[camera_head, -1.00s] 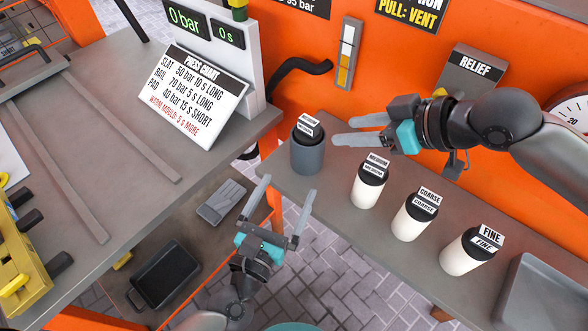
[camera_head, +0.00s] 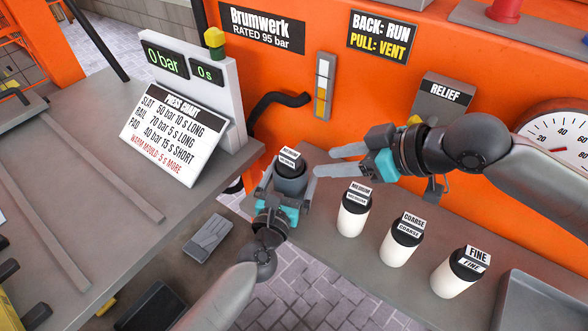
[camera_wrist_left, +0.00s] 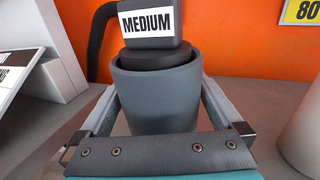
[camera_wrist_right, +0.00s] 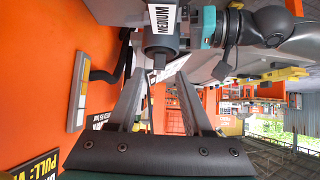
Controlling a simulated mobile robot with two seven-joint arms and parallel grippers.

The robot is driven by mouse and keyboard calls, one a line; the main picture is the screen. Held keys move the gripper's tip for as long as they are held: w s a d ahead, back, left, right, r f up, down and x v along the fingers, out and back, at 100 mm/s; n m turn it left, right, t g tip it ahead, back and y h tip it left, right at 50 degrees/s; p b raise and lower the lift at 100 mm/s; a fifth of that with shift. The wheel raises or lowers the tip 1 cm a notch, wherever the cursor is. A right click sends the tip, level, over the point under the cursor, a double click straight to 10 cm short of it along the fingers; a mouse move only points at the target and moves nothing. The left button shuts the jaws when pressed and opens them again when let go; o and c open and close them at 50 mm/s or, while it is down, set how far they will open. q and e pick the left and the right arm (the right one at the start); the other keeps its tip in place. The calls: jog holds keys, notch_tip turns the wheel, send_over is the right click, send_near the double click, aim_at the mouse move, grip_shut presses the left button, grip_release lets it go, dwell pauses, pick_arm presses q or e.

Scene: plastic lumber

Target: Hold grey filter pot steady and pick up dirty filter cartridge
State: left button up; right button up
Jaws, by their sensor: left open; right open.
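The grey filter pot (camera_head: 291,187) stands on the grey bench; it also fills the middle of the left wrist view (camera_wrist_left: 155,97). The dirty filter cartridge sits in it, with a dark cap and a "MEDIUM" label (camera_head: 289,158) showing above the rim; its lower part is hidden. My left gripper (camera_head: 287,184) is open, with one finger on each side of the pot; I cannot tell whether they touch it. My right gripper (camera_head: 317,161) is open and empty, just right of the cartridge cap, its fingers pointing at it. The labelled cap shows beyond those fingers in the right wrist view (camera_wrist_right: 162,42).
White cartridges with black caps stand in a row to the right: medium (camera_head: 353,215), coarse (camera_head: 400,245) and fine (camera_head: 457,275). A grey tray (camera_head: 512,300) lies beyond them. The press chart (camera_head: 172,135) stands on the left table. A black hose (camera_head: 275,101) runs behind the pot.

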pick_arm(q)
jog(key=shift+w, duration=0.1)
jog(key=c, duration=1.4)
pick_arm(e)
jog(key=shift+o, duration=1)
jog(key=shift+w+a+r, duration=0.25)
jog(key=shift+w+r, duration=0.05)
jog(key=shift+w, duration=0.25)
jog(key=g+h, duration=0.3)
jog(key=h, duration=0.2)
send_near(292, 154)
jog(key=shift+x, duration=4.7)
